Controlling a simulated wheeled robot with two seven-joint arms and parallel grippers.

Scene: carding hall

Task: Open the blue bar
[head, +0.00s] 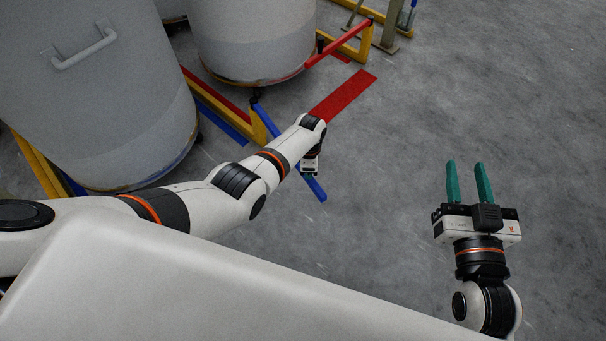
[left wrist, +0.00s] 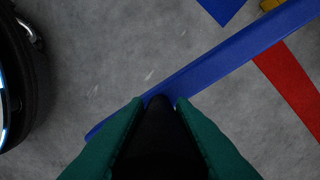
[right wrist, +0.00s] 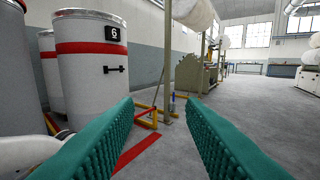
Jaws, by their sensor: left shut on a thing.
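The blue bar (head: 316,189) runs from a yellow post (head: 257,124) out over the floor, partly hidden behind my left arm in the head view. In the left wrist view the blue bar (left wrist: 230,60) crosses diagonally, from lower left to upper right. My left gripper (head: 309,174) is at the bar near its free end. Its green fingers (left wrist: 160,102) are shut on the bar, one on each side. My right gripper (head: 468,180) is open and empty over bare floor, well to the right of the bar; its fingers show wide apart in the right wrist view (right wrist: 160,125).
Large grey drums (head: 95,90) stand at the left and top behind low yellow frames. A red bar (head: 338,43) sticks out from another frame farther back. A red strip (head: 343,96) lies on the floor. The floor at the right is clear.

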